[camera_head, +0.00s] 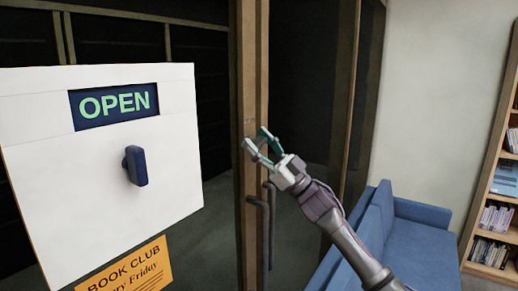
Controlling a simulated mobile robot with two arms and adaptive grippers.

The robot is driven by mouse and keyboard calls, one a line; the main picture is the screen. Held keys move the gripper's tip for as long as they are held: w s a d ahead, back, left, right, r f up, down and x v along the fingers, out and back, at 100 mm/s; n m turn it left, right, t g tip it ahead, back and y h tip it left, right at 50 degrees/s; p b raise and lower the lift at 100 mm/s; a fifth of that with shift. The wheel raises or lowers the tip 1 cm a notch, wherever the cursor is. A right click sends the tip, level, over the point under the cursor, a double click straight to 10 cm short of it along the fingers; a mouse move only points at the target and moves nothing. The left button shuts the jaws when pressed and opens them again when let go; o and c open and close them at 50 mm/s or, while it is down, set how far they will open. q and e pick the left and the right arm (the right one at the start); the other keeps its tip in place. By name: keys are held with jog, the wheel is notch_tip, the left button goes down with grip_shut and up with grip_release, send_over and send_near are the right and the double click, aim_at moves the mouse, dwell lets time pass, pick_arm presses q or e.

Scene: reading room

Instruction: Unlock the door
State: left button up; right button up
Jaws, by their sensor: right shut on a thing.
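The door (249,70) is a wood-framed one with dark glass, and it stands upright in the middle of the head view. My right gripper (257,143) reaches in from the lower right and is at the door's frame, above the handles. Its fingers are shut on a small part there, at the height of a lock; the part itself is mostly hidden by the fingers. Long dark vertical door handles (258,230) hang just below the gripper. My left gripper is not in view.
A white panel (60,180) with an OPEN sign (115,105) and a blue knob (136,166) fills the left foreground. An orange book club notice (125,268) hangs below it. A blue sofa (378,225) and a bookshelf (492,200) stand at the right.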

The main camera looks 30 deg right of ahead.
jog(key=n+g+y, duration=0.1)
jog(key=n+g, duration=0.1)
jog(key=n, duration=0.1)
jog(key=n+g+y, duration=0.2)
jog(key=n, duration=0.1)
jog(key=shift+b, duration=0.4)
jog(key=n+g+y, duration=0.1)
jog(key=n+g, duration=0.1)
jog(key=n, duration=0.1)
jog(key=shift+g, duration=0.3)
jog(key=n+g, duration=0.2)
jog(key=shift+n+p, duration=0.3)
jog(key=n+g+h+p, duration=0.1)
jog(key=n+g+p, duration=0.1)
jog(key=n+g, duration=0.2)
jog(key=shift+a+r+n, duration=0.1)
jog(key=shift+n, duration=0.5)
jog(key=n+h+p, duration=0.1)
jog(key=n+g+p, duration=0.1)
jog(key=shift+s+f+n+h, duration=0.1)
jog(key=shift+f+n+h, duration=0.1)
jog(key=shift+n+h, duration=0.15)
jog(key=shift+f+n+g+h, duration=0.1)
jog(key=shift+n+g+h, duration=0.15)
jog(key=shift+g+h, duration=0.1)
jog(key=shift+p, duration=0.3)
jog(key=o, duration=1.2)
jog(key=shift+c, duration=0.2)
